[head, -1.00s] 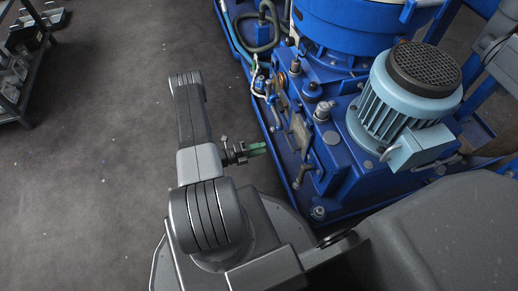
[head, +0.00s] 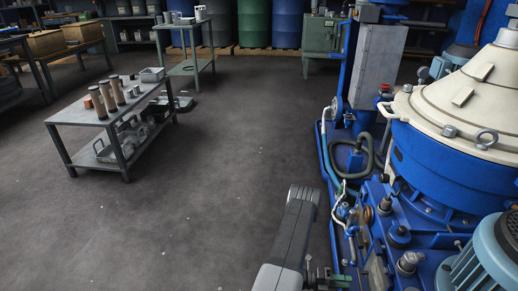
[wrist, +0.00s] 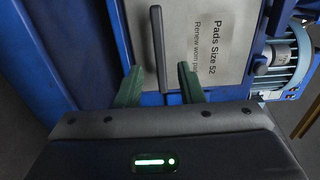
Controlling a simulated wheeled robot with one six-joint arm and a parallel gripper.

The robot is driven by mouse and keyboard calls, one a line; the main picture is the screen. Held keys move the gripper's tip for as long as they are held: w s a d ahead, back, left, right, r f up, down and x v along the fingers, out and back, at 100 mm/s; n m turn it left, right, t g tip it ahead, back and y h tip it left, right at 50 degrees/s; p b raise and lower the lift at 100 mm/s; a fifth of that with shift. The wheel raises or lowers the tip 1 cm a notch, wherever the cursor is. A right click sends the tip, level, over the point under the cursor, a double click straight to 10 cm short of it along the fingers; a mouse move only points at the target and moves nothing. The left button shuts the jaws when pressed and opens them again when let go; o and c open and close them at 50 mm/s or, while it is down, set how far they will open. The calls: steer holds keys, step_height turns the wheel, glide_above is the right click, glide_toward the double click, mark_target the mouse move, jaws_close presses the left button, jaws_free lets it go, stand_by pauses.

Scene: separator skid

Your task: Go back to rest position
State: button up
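Beyond the fingers is a pale plate (wrist: 215,40) with the words "Pads Size 52". A dark bar handle (wrist: 158,45) stands in front of that plate, in line with the gap between the fingers. I cannot tell how far the handle is from the fingertips.
The separator's cream and blue bowl (head: 465,110) and a light blue motor (head: 495,255) are at the right. A small table (head: 185,70) and drums (head: 250,22) are at the back. The middle floor is clear.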

mark_target(362, 283)
steer(key=shift+s+d+b, duration=0.25)
steer(key=shift+d+b, duration=0.2)
steer(key=shift+d, duration=1.4)
steer(key=shift+s+d+b, duration=0.2)
steer(key=shift+d+b, duration=0.2)
steer(key=shift+d, duration=1.4)
steer(key=shift+a, duration=0.1)
